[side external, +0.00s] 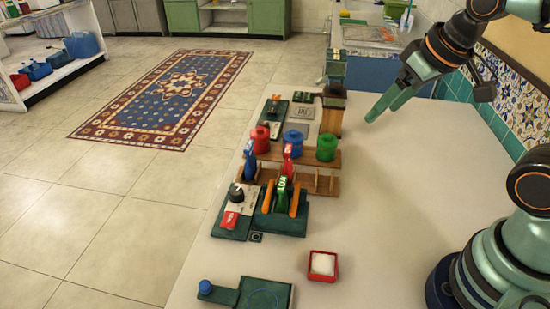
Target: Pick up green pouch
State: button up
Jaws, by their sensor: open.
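The green pouch (282,194) stands upright with a small marking on its front, between two orange uprights (295,200) on a dark green base near the table's left side. Its lower part is partly hidden by the base fittings. A red pouch (287,161) and a blue pouch (250,161) stand just behind it at a wooden rack. My gripper (384,110) is open and empty. It hangs above the back right of the table, up and to the right of the green pouch and well apart from it.
Red (261,138), blue (293,141) and green (326,147) canisters stand on a wooden shelf behind the pouches. A knobbed panel (240,198) is left of the base. A red tray (311,272) with a white block sits in front. The table's right middle is clear.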

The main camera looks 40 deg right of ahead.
jog(key=shift+s+d+f, duration=0.1)
jog(key=shift+s+f, duration=0.05)
jog(key=o, duration=0.4)
jog(key=shift+c, duration=0.2)
